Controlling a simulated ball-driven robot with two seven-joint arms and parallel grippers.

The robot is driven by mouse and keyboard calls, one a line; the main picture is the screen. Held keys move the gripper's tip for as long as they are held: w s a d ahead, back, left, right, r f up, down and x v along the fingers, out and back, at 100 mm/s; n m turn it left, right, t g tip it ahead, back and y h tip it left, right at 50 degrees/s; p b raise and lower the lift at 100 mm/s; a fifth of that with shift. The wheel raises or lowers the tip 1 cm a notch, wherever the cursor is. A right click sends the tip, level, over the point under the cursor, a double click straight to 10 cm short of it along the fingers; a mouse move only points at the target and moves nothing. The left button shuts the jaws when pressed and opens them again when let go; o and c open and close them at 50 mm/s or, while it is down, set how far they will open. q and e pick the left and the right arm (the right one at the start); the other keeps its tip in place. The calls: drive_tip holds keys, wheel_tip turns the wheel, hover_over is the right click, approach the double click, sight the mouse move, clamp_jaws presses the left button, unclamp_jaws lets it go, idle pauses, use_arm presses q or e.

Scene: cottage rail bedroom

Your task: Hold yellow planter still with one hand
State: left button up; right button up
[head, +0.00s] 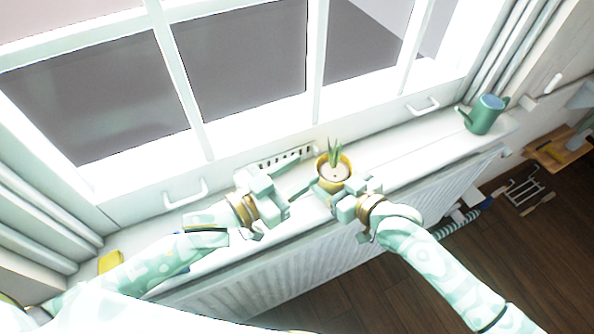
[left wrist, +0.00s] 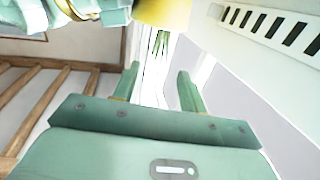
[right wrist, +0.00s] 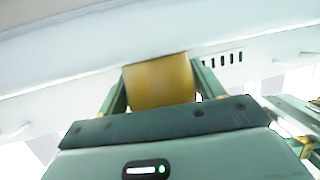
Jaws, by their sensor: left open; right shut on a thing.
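The yellow planter (head: 346,161) stands on the white windowsill and holds pale soil and a green spiky plant (head: 335,152). My right gripper (head: 327,187) is shut on the planter from the front. In the right wrist view the planter (right wrist: 160,82) sits between the two fingers (right wrist: 157,92). My left gripper (head: 301,172) is open and empty, just left of the planter and apart from it. In the left wrist view, a gap shows between its fingers (left wrist: 158,82), and the planter (left wrist: 165,12) and the hanging-looking leaves are at the top.
A green watering can (head: 483,115) stands at the right end of the sill, and a small yellow object (head: 110,261) lies at the left end. Window handles (head: 186,194) jut out. The sill between planter and can is clear.

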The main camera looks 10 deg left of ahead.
drive_tip(key=o, duration=1.1)
drive_tip(key=shift+d, duration=0.1)
drive_tip(key=v, duration=1.2)
drive_tip(key=shift+w, duration=0.1)
